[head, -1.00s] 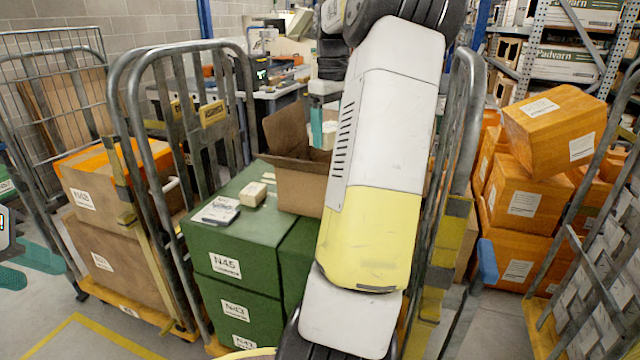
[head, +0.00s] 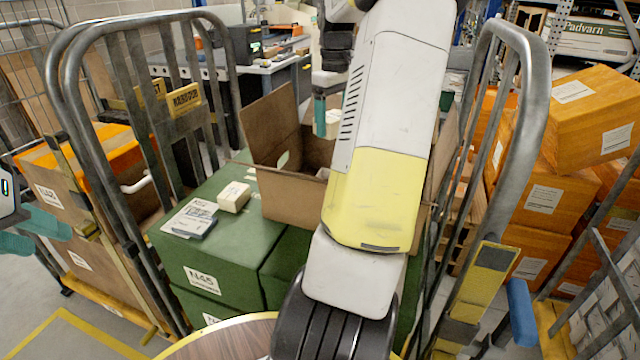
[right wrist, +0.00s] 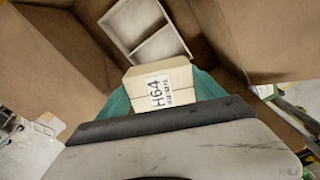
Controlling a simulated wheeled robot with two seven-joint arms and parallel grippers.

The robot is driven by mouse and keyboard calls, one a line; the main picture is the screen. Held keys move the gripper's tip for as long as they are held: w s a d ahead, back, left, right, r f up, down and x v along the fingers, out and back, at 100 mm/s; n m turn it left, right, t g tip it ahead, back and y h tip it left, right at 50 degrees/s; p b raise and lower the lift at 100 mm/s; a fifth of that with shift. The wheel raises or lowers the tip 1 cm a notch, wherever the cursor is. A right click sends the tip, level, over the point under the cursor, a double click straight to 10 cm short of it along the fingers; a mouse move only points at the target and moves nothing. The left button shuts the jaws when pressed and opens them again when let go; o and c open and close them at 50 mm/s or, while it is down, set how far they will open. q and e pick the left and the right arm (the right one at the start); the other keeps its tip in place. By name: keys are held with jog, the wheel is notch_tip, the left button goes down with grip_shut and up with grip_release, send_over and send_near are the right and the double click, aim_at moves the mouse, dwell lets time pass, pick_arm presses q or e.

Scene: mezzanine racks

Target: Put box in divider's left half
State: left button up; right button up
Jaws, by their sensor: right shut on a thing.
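The box (right wrist: 160,85) is small, cream and labelled H64. My right gripper (right wrist: 162,95) is shut on it, with a teal finger on each side. In the head view the box (head: 333,123) hangs above an open brown carton (head: 288,205), partly behind my right arm. The divider (right wrist: 143,51) is a pale tray with a crossbar and two visible compartments, inside the carton beyond the box in the right wrist view. The held box is apart from it in that view. My left gripper (head: 36,233) is at the left edge, its teal fingers apart and empty.
The carton stands on green crates (head: 235,260) in a roll cage with grey tube sides (head: 75,130). A small cream box (head: 234,196) and a labelled packet (head: 190,218) lie left of the carton. Orange boxes (head: 545,200) stand at right. Carton flaps stand up around the opening.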

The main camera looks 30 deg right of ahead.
notch_tip(320, 180, down, 18)
jog(key=shift+w+f, duration=0.15)
jog(key=shift+f, duration=0.05)
dwell(0.4)
jog(key=shift+f, duration=0.15)
jog(key=shift+f, duration=0.45)
jog(key=o, duration=1.4)
notch_tip(320, 180, up, 13)
jog(key=shift+r, duration=0.1)
